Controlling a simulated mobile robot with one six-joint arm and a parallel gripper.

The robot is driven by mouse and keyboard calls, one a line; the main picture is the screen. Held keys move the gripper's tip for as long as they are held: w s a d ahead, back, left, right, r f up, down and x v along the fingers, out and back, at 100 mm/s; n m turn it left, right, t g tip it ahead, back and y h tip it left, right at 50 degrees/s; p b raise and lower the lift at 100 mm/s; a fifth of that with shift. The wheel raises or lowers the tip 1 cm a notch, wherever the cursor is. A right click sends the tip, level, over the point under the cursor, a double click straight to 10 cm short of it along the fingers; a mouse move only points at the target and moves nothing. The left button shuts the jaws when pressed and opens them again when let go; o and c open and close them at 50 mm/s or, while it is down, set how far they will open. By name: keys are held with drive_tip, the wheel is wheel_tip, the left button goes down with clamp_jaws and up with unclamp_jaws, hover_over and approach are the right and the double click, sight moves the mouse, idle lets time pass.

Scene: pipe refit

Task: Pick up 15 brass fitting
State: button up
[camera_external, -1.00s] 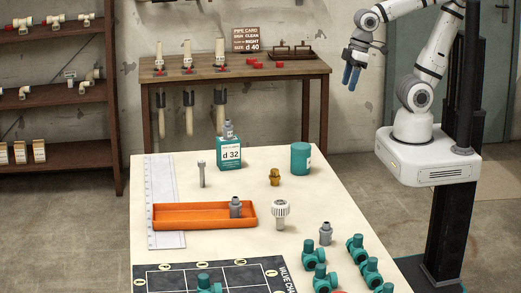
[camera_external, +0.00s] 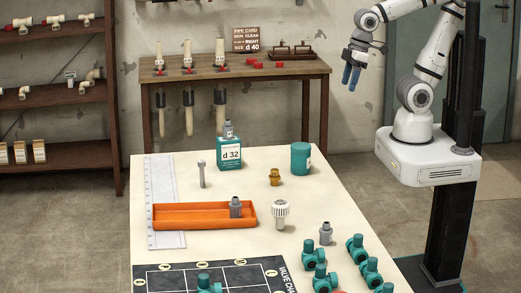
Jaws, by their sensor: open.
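The brass fitting (camera_external: 275,177) is a small gold-coloured piece standing on the cream table, right of the middle of its far half. It stands apart from its neighbours. My gripper (camera_external: 351,77) has blue fingertips that point down. It hangs in the air above and to the right of the fitting, beyond the table's far right side. It is open and holds nothing. The number 15 cannot be read on the fitting.
A teal can (camera_external: 301,158) stands behind the fitting, and a white ribbed knob (camera_external: 280,214) stands in front. A teal d 32 box (camera_external: 229,153), a grey bolt (camera_external: 202,174) and an orange tray (camera_external: 180,217) lie to the left. Teal valves (camera_external: 320,278) crowd the front right.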

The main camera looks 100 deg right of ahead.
drive_tip(key=m+g+b, duration=0.1)
drive_tip(key=m+b, duration=0.1)
drive_tip(key=b, duration=0.1)
hover_over(275, 169)
drive_tip(key=s, duration=0.1)
drive_tip(key=f, duration=1.6)
drive_tip(key=shift+s+a+f, duration=0.15)
drive_tip(key=shift+s+f, duration=0.05)
drive_tip(key=shift+f, duration=0.2)
drive_tip(key=f, duration=0.2)
drive_tip(key=w+f, duration=0.1)
drive_tip(key=f, duration=0.2)
drive_tip(key=f+p, duration=0.1)
drive_tip(key=f, duration=0.1)
drive_tip(key=shift+w+f, duration=0.25)
drive_tip(key=c, duration=1.1)
